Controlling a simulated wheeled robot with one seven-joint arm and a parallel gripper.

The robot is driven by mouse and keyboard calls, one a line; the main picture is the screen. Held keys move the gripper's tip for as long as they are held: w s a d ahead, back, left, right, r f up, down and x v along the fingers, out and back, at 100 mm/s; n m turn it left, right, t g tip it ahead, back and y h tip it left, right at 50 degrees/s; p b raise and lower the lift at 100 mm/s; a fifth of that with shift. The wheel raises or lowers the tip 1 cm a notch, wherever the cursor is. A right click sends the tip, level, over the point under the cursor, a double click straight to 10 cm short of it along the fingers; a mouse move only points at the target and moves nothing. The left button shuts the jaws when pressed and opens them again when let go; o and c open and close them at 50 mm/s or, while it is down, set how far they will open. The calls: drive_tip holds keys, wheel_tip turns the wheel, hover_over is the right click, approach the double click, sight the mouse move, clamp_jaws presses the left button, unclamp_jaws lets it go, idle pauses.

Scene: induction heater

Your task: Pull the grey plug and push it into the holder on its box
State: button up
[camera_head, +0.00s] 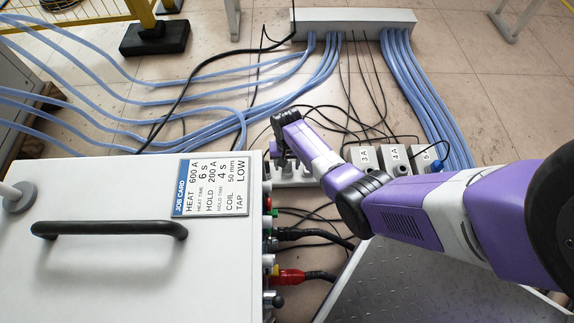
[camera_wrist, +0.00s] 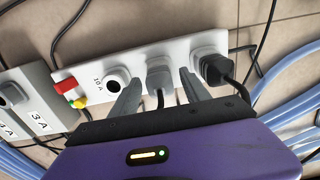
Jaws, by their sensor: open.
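The grey plug (camera_wrist: 159,78) sits in a socket of the white power strip (camera_wrist: 190,48) in the wrist view, its cable running down towards my gripper. My gripper (camera_wrist: 160,86) is open, one finger on each side of the plug; whether either finger touches it I cannot tell. In the head view the arm reaches down over the strip (camera_head: 292,182) and the plug cannot be made out. Grey boxes stand beside the strip, marked 3 A (camera_head: 364,156) and 4 A (camera_head: 396,154). Which box carries the plug's holder I cannot tell.
A black plug (camera_wrist: 216,69) sits right of the grey one; an empty socket (camera_wrist: 118,79) is left of it. A red and yellow part (camera_wrist: 70,94) is at the strip's end. Loose black cables, blue hoses (camera_head: 415,80) and a white cabinet (camera_head: 100,250) surround the area.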

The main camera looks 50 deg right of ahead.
clamp_jaws()
drive_tip(key=shift+r, duration=0.1)
drive_tip(key=shift+r+p, duration=2.9)
drive_tip(key=shift+p, duration=0.15)
